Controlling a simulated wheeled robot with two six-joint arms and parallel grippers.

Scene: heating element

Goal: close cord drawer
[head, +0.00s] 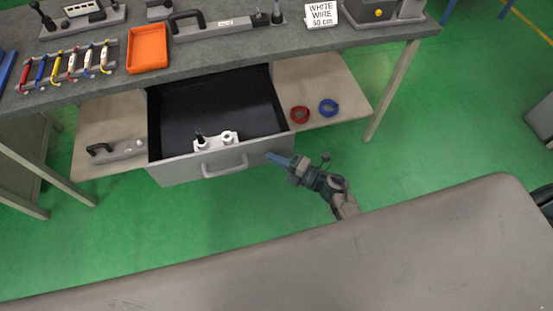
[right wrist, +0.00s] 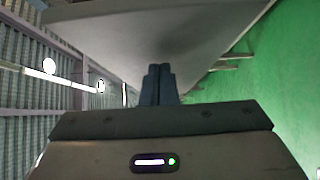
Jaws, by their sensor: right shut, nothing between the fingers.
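The cord drawer (head: 180,172) is pulled out under the workbench, with its dark inside showing. Its grey front has a light bar handle (head: 225,166) in the middle. A white fitting (head: 215,141) lies inside near the front. My right gripper (head: 270,156) is shut and empty, its blue fingertips at the right end of the drawer front. In the right wrist view the shut fingers (right wrist: 158,85) point at a large grey surface (right wrist: 150,40); I cannot tell whether they touch it. My left gripper is not in view.
A shelf beside the drawer holds a red coil (head: 300,114) and a blue coil (head: 329,107).

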